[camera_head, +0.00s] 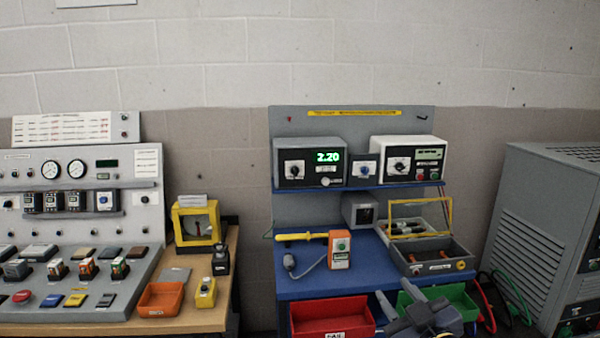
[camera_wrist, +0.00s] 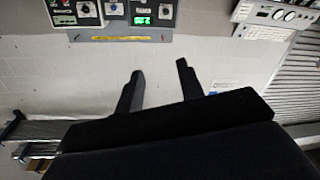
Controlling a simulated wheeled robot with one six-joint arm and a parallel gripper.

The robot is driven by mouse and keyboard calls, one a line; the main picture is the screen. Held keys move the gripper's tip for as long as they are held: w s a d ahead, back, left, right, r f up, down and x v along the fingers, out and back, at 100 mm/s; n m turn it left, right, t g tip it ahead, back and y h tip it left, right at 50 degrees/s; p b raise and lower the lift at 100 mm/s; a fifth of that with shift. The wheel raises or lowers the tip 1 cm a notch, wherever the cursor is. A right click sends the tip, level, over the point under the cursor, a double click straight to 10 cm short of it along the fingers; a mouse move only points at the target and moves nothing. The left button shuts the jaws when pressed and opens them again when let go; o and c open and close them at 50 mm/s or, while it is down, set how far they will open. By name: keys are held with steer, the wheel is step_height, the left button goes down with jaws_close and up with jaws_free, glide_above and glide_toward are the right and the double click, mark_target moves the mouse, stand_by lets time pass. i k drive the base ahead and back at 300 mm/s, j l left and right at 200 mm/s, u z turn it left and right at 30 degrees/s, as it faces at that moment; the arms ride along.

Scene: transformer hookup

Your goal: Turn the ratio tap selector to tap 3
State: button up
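Several knobs could be the ratio tap selector; labels are too small to read. The dark-fronted meter (camera_head: 310,161) on the blue shelf shows a green 2.20 and has a pale knob at its left and another lower right. A small box (camera_head: 365,170) with a blue-faced knob stands beside it, and a white unit (camera_head: 408,158) with a round knob is further right. These units show inverted along the wrist view's top edge. My gripper (camera_wrist: 158,67) is open and empty there, its fingers apart against the wall, clear of the knobs. In the head view my gripper (camera_head: 396,293) is low, by the bins.
Below the shelf, the blue bench (camera_head: 300,287) holds an orange device (camera_head: 339,249) with a yellow probe and a grey tray (camera_head: 432,255) with a yellow-framed lid. Red (camera_head: 330,317) and green (camera_head: 456,300) bins are at the front. A grey cabinet (camera_head: 545,230) and cables stand right.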

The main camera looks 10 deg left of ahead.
mark_target(295, 170)
steer(key=i+j+z, duration=0.1)
steer(key=i+j, duration=0.75)
steer(key=i+j+z, duration=0.1)
steer(key=i+j, duration=0.7)
steer(key=j, duration=0.15)
